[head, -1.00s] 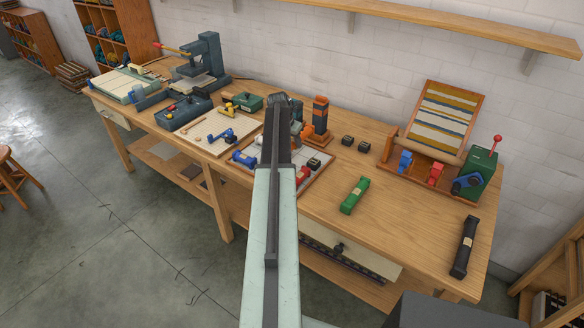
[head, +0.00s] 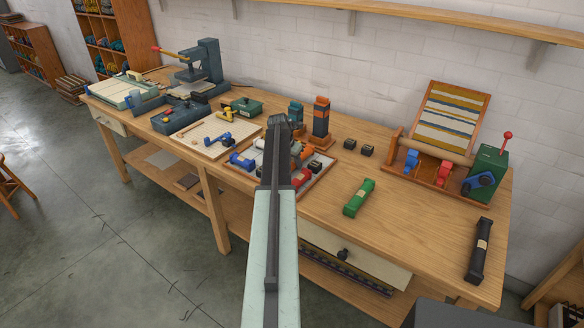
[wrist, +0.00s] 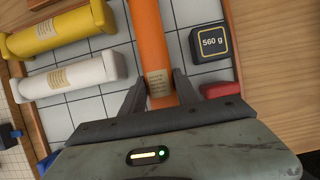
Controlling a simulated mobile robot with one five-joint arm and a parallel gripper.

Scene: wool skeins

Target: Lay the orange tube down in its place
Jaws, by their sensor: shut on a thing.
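The orange tube (wrist: 150,45) lies lengthwise between the two fingers of my gripper (wrist: 160,90) in the wrist view, its paper label just at the fingers. My gripper is shut on it. The tube is over the gridded tray (wrist: 198,78); I cannot tell whether it touches the tray floor. A white tube (wrist: 75,77) and a yellow tube (wrist: 60,32) lie to its left. In the head view my arm covers the gripper and much of the tray (head: 328,168).
A black 560 g weight (wrist: 211,42) and a red piece (wrist: 220,89) are close to the right of the orange tube. A green tube (head: 359,197) and a black tube (head: 480,250) lie on the bench. A tall orange-and-black stand (head: 320,118) rises behind the tray.

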